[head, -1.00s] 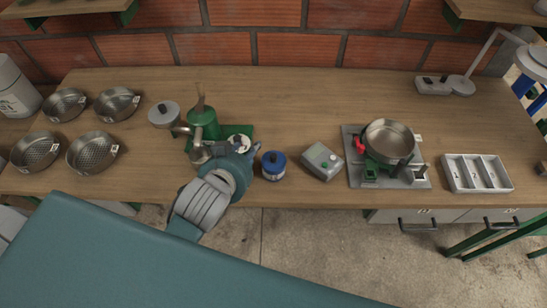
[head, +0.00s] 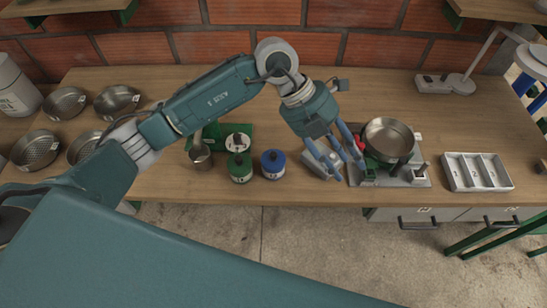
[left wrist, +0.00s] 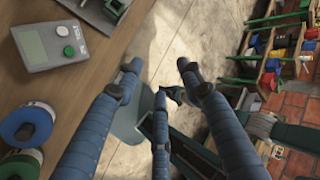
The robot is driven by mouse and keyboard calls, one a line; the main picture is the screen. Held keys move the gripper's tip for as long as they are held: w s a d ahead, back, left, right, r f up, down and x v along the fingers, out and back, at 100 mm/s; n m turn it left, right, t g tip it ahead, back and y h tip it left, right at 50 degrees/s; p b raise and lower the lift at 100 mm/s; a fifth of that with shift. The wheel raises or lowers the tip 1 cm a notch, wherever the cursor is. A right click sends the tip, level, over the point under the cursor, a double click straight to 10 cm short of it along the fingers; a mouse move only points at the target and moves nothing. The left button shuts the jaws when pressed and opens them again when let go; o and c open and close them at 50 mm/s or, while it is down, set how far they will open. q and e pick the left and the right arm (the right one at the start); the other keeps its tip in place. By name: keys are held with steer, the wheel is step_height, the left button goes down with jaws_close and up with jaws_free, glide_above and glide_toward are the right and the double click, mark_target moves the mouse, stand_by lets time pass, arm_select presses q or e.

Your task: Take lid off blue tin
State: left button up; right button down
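The blue tin (head: 273,166) stands upright on the wooden bench, with a dark round piece on its top. It also shows at the left edge of the left wrist view (left wrist: 28,125), where its top is a blue ring around a dark middle. My left gripper (head: 343,163) is to the right of the tin, over the grey box with the green button (head: 318,158), apart from the tin. Its blue fingers are spread and empty in the left wrist view (left wrist: 160,85). My right gripper is not visible in the head view, and I cannot make it out clearly in the wrist view.
A green tin (head: 240,167) stands just left of the blue one. A metal pan (head: 389,138) on a scale-like stand is right of my fingers. A divided tray (head: 477,172) lies further right. Several metal bowls (head: 117,101) are at the left. The bench's front edge is close.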

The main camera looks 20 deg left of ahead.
arm_select(q)
steer(key=w+a+f+y, duration=0.2)
steer(key=w+a+y, duration=0.15)
steer(key=a, duration=0.45)
steer(key=n+t+y+p, duration=0.1)
steer(key=n+y+p, duration=0.1)
steer(key=y, duration=0.2)
glide_above(273, 153)
step_height(273, 153, down, 4)
steer(key=shift+r, duration=0.15)
steer(key=shift+f, duration=0.4)
step_height(273, 153, down, 5)
steer(key=shift+d+r+p, duration=0.1)
steer(key=shift+p, duration=1.05)
steer(key=shift+f, duration=0.3)
steer(key=c, duration=1)
